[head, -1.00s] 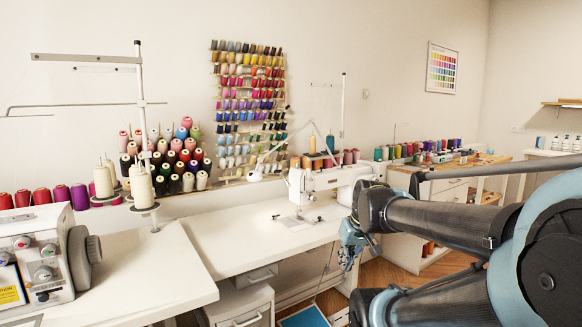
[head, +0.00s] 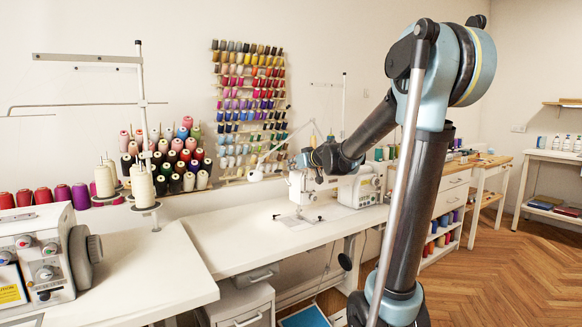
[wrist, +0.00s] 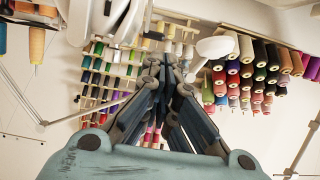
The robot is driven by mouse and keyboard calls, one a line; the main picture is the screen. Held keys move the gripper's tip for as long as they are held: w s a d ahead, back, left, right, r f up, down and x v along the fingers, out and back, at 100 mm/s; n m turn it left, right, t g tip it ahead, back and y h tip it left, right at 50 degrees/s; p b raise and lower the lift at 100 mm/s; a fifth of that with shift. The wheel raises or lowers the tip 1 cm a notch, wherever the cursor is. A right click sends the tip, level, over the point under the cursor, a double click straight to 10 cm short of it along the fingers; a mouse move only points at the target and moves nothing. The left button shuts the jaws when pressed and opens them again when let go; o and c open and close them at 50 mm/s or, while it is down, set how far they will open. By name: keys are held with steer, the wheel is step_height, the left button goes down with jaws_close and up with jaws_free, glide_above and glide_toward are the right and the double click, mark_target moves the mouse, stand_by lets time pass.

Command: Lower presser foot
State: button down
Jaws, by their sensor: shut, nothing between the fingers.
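The white sewing machine (head: 362,190) stands on the white table towards the back wall. Its needle end (head: 298,188) is at the left, above a needle plate area on the tabletop. The presser foot beneath that end is too small to make out, and its lever cannot be told. My gripper (head: 313,158) is at the upper part of the machine's needle end; I cannot tell whether it touches. My arm hides the middle of the machine. In the wrist view my gripper (wrist: 165,65) has its fingers together, with nothing between them. White curved parts show at the upper left there.
A rack of thread spools (head: 248,100) hangs on the wall behind. A white lamp (head: 256,174) stands left of the machine, and its head seems to show in the wrist view (wrist: 215,46). Thread cones (head: 180,160) stand further left. The front tabletop (head: 250,235) is clear.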

steer(key=r+x, duration=0.1)
steer(key=x, duration=1.1)
steer(key=shift+w+t, duration=0.3)
steer(key=shift+w, duration=0.05)
steer(key=shift+d, duration=0.15)
